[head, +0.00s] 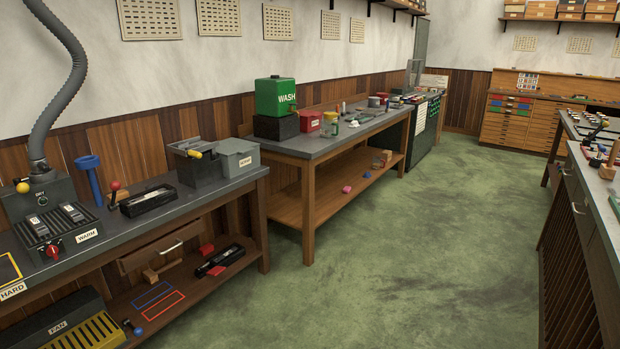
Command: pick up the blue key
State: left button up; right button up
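I cannot make out a blue key for certain. A small dark and blue piece (134,328) lies on the low shelf at the lower left, near the FAN unit; it is too small to tell what it is. A tall blue funnel-like thing (89,178) stands on the left bench. Small blue bits also show on the middle bench (354,124), too small to name. Neither of my grippers is in view.
The left bench (225,188) holds a WARM unit (58,227), a black tray (148,200) and grey boxes. The middle bench (330,142) carries a green WASH tank (276,97). Another bench (600,185) runs along the right. The green floor (430,245) between is clear.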

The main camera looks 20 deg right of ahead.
aim_at(602, 149)
jog(key=i+l+z, duration=0.15)
jog(key=i+z, duration=1.55)
jog(key=i, duration=0.2)
jog(key=i+j+z, duration=0.25)
jog(key=i+z, duration=0.2)
jog(key=i, duration=0.2)
jog(key=i+j+z, duration=0.3)
jog(key=i, duration=0.2)
jog(key=i+j+z, duration=0.3)
jog(key=i, duration=0.15)
jog(key=i+j, duration=0.15)
jog(key=i, duration=0.35)
jog(key=i+j, duration=0.1)
jog(key=i, duration=0.4)
